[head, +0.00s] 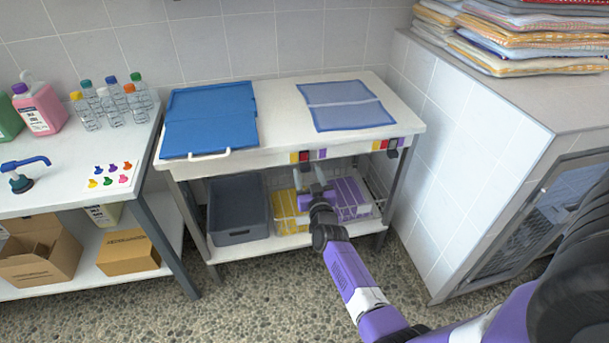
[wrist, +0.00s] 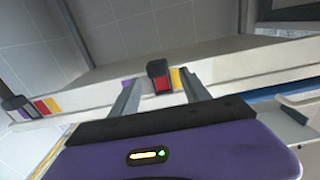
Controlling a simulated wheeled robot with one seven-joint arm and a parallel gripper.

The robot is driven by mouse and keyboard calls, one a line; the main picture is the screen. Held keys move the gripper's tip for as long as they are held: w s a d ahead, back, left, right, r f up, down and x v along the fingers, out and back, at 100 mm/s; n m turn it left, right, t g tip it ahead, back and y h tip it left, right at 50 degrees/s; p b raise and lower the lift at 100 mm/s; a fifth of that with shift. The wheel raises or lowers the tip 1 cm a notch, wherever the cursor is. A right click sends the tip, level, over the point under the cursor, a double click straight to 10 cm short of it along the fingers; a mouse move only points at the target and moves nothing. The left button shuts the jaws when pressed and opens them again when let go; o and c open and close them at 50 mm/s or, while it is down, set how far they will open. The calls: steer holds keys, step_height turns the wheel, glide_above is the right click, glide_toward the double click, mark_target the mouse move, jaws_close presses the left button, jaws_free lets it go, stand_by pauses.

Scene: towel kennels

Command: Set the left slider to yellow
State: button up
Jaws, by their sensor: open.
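The left slider (head: 305,156) sits on the front edge of the white table, with yellow, red and purple bands. In the wrist view its dark knob (wrist: 157,68) stands over the red middle band (wrist: 162,86), with the yellow band (wrist: 178,78) to its right and a purple band to its left. My gripper (head: 310,179) is open and empty, just below and in front of this slider. In the wrist view its two fingers (wrist: 160,79) reach up on either side of the knob; I cannot tell whether either one touches it.
A second slider (head: 391,147) is on the same edge to the right. A grey bin (head: 238,236) and yellow and purple baskets stand on the shelf below. A tiled cabinet (head: 450,150) is at the right.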

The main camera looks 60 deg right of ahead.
mark_target(305, 167)
steer(key=shift+b+x, duration=0.4)
steer(key=shift+x, duration=1.05)
steer(key=shift+s, duration=0.1)
jaws_close()
